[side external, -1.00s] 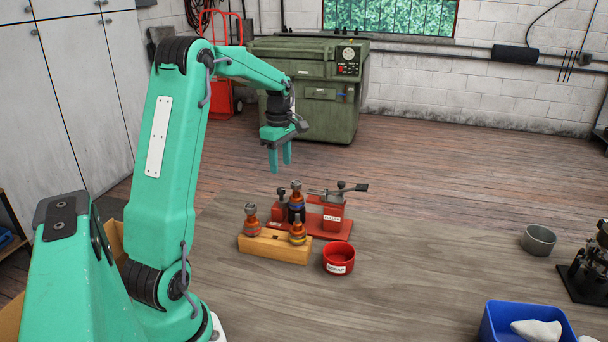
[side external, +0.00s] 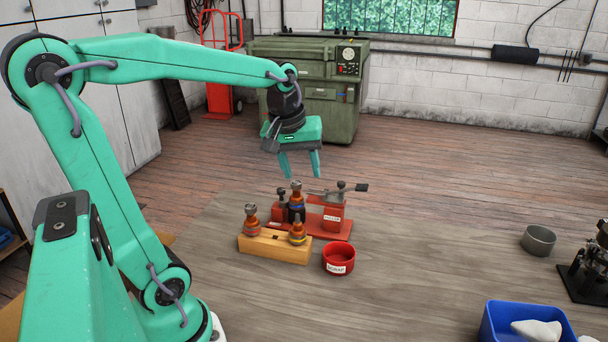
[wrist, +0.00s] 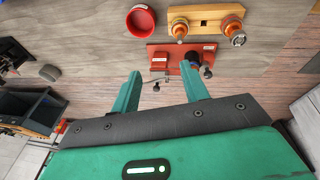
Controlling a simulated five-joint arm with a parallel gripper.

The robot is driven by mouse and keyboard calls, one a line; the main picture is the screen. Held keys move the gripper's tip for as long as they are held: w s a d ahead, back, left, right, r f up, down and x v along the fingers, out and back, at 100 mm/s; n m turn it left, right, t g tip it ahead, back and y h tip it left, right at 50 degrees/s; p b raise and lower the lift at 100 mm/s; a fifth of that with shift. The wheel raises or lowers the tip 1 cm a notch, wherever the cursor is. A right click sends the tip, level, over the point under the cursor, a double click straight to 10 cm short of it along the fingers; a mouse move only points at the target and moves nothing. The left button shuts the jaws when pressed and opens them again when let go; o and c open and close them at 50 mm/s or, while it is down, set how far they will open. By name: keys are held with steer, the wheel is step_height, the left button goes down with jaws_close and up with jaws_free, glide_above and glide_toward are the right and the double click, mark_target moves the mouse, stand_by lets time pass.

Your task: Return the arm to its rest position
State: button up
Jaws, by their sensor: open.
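My gripper (side external: 301,165) hangs from my teal arm above the work table (side external: 400,265) in the side external view, fingers pointing down. It is open, with nothing between its fingers. In the wrist view my gripper (wrist: 160,82) shows two teal fingers spread apart, with the red puller (wrist: 175,60) beyond them. In the side external view the red puller (side external: 333,226) stands below the gripper, clearly apart from it. An orange and dark rotor part stands upright at the puller (side external: 296,205).
A wooden block (side external: 272,247) holds two orange rotor parts (side external: 250,220). Beside it stands a red scrap cup (side external: 339,259). A grey bowl (side external: 538,240), a blue bin (side external: 525,325) with white cloth and a dark device (side external: 588,265) lie to the right. The table's middle right is clear.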

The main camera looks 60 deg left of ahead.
steer(key=s+d+f+m+t+h, duration=0.1)
steer(key=s+d+m+t, duration=0.1)
steer(key=s+d+m, duration=0.7)
steer(key=shift+d+f+m+t, duration=0.3)
steer(key=shift+d+m, duration=0.15)
steer(key=shift+m, duration=0.25)
